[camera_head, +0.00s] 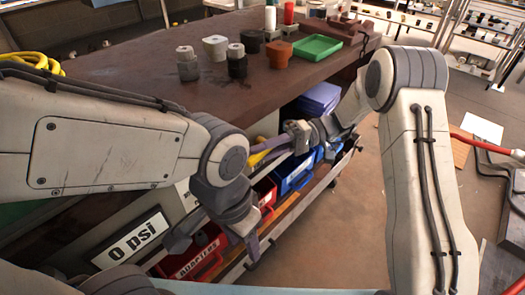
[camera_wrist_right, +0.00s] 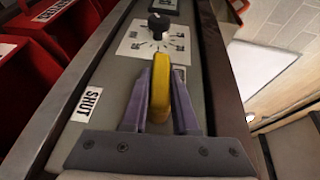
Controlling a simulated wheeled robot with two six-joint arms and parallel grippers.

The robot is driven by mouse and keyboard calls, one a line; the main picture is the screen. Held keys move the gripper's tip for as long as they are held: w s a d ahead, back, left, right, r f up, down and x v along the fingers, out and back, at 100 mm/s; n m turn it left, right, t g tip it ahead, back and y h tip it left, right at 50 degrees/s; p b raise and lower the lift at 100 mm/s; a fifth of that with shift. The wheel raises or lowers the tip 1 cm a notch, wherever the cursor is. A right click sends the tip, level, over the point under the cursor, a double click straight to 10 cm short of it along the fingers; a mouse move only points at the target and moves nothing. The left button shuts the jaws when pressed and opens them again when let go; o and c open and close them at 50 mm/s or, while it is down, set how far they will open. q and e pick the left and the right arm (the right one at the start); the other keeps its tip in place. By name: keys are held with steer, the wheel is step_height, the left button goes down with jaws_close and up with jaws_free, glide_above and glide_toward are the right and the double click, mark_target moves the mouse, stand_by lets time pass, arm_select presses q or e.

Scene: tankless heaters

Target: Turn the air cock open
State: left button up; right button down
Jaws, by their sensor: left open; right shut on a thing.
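The air cock's yellow handle (camera_wrist_right: 161,85) stands out from a grey panel in the right wrist view. It runs lengthwise between the two purple-grey fingers of my right gripper (camera_wrist_right: 160,115), which is shut on it. A "SHUT" label (camera_wrist_right: 87,103) is on the panel to the left of the handle. In the head view a bit of the yellow handle (camera_head: 259,157) shows beside my right gripper (camera_head: 270,147), below the bench edge. My left gripper (camera_head: 215,243) is open and empty, lower down in front of the red bins. The handle's pivot is hidden.
A black knob (camera_wrist_right: 158,25) sits on a marked plate beyond the handle. Red bins (camera_head: 195,258) and blue bins (camera_head: 292,172) stand below the bench top (camera_head: 130,75). The floor at right is partly clear.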

steer(key=shift+r+m+y, duration=0.1)
steer(key=shift+m+y, duration=0.2)
steer(key=shift+y, duration=0.1)
stand_by(0.3)
steer(key=c, duration=0.7)
jaws_free()
steer(key=v, duration=1)
steer(key=shift+w+d, duration=0.2)
